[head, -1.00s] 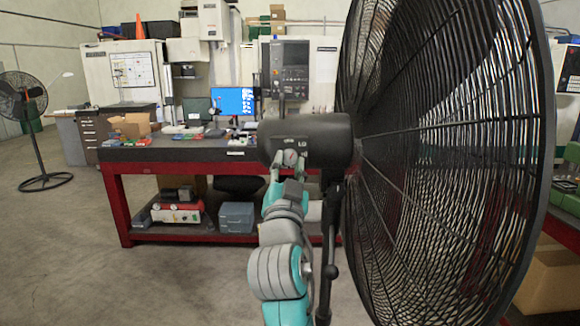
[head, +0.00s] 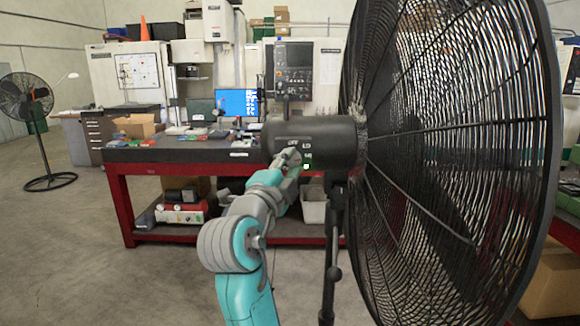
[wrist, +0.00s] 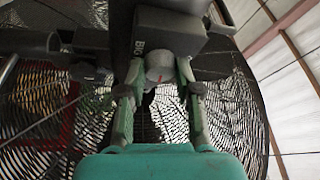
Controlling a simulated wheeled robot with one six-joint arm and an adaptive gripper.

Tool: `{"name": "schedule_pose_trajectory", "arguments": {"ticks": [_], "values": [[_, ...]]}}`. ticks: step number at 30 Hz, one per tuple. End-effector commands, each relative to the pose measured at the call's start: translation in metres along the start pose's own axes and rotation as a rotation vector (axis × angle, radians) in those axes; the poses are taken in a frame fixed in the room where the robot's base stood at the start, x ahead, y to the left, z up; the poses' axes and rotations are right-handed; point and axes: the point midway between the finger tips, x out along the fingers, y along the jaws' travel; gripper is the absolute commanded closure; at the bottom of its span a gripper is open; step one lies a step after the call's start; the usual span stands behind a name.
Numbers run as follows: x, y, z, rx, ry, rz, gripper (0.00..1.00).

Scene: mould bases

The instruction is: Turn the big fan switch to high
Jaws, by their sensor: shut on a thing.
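The big fan (head: 450,150) stands close on the right in the head view, with a dark caged head and a cylindrical black motor housing (head: 335,140). White labels, among them "OFF" and "LO", mark the housing's side around the switch. My gripper (head: 290,157) is at that side of the housing, reaching up from below. In the wrist view my gripper's (wrist: 158,92) two teal fingers close around a grey round switch knob (wrist: 159,66) under the dark housing. In the head view the gripper hides most of the knob.
The fan's black stand (head: 330,250) rises just right of my arm. A red workbench (head: 120,205) with boxes and tools stands behind. A smaller fan (head: 25,100) stands far left.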

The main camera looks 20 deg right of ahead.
Motion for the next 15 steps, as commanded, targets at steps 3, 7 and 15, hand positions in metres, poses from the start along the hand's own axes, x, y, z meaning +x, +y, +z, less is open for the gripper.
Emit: {"name": "schedule_pose_trajectory", "arguments": {"ticks": [3,7,15], "values": [[0.0002,-0.0014,-0.0001,0.06,0.005,0.025,1.0],[0.0002,-0.0017,-0.0001,0.109,0.008,0.046,1.0],[0.0002,-0.0013,0.0001,0.153,0.011,0.066,1.0]]}}
